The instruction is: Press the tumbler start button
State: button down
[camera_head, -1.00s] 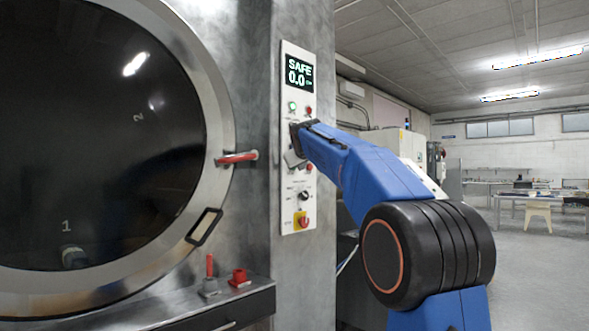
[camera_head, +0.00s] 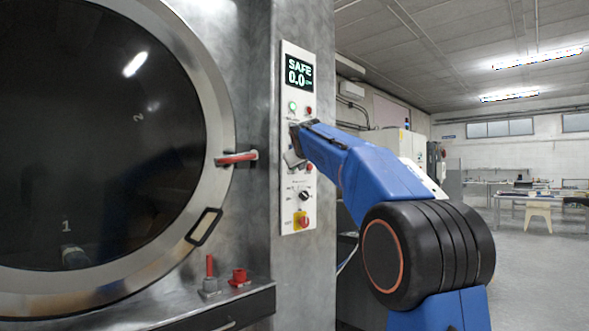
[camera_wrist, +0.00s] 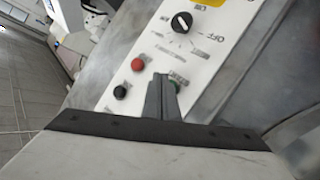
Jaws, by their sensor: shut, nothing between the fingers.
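The white control panel (camera_head: 290,220) stands on the grey metal column right of the round drum door. My gripper (camera_wrist: 161,80) is shut and empty, its fingertips at the panel. In the wrist view a green button (camera_wrist: 176,86) shows right beside the fingertips, partly hidden by them. I cannot tell if they touch it. A red button (camera_wrist: 138,64) and a black button (camera_wrist: 120,91) lie to the left. In the head view my arm hides the panel's middle; a lit green button (camera_head: 292,106) shows above it. The display (camera_head: 299,73) reads SAFE 0.0.
A black rotary knob (camera_wrist: 182,22) and a red-on-yellow button (camera_head: 302,219) sit lower on the panel. The drum door (camera_head: 222,125) has a red handle (camera_head: 236,158). A ledge with red fittings (camera_head: 239,278) juts out below. Open floor lies at right.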

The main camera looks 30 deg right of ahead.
jog(key=shift+w, duration=0.15)
jog(key=shift+w+a, duration=0.15)
jog(key=shift+w, duration=0.1)
